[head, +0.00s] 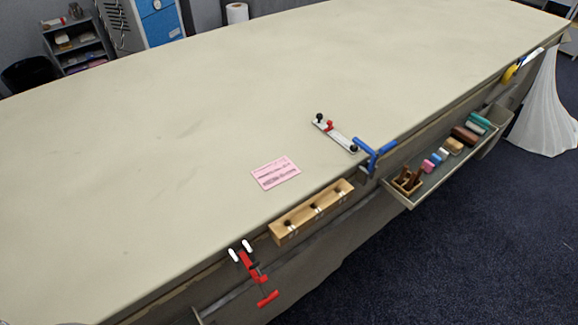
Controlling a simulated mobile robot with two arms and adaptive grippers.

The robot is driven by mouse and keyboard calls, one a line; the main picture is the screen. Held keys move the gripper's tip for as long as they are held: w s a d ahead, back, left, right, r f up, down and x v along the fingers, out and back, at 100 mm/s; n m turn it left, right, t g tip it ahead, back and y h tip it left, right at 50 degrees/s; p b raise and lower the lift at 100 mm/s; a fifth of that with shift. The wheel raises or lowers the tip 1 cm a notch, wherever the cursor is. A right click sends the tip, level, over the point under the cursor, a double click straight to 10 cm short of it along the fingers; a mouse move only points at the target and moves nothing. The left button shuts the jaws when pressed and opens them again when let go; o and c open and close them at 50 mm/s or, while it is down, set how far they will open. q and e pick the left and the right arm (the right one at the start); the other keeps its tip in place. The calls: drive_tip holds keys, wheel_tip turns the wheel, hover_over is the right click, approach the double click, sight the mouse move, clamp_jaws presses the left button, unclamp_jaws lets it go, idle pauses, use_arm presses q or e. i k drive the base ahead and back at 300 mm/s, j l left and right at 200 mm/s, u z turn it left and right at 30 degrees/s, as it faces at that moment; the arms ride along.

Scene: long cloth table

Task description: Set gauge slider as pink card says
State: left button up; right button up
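The gauge (341,137) is a narrow pale strip lying on the table near its front edge, right of the middle. It has a black knob at each end. A red slider (328,126) sits on it close to the far left end. The pink card (275,173) lies flat on the table, left of and nearer than the gauge. It bears lines of dark writing too small to read. Neither of my grippers shows in the head view.
A blue clamp (374,152) on the table edge stands close to the gauge's near end. A wooden rack (312,212) and a red clamp (250,266) are along the front edge. An open tray (408,200) holds several small objects. The tabletop behind is clear.

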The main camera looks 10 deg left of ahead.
sight(330, 123)
drive_tip(key=i+l+z, duration=0.2)
drive_tip(key=l+z, duration=0.15)
drive_tip(key=i+l+z, duration=0.3)
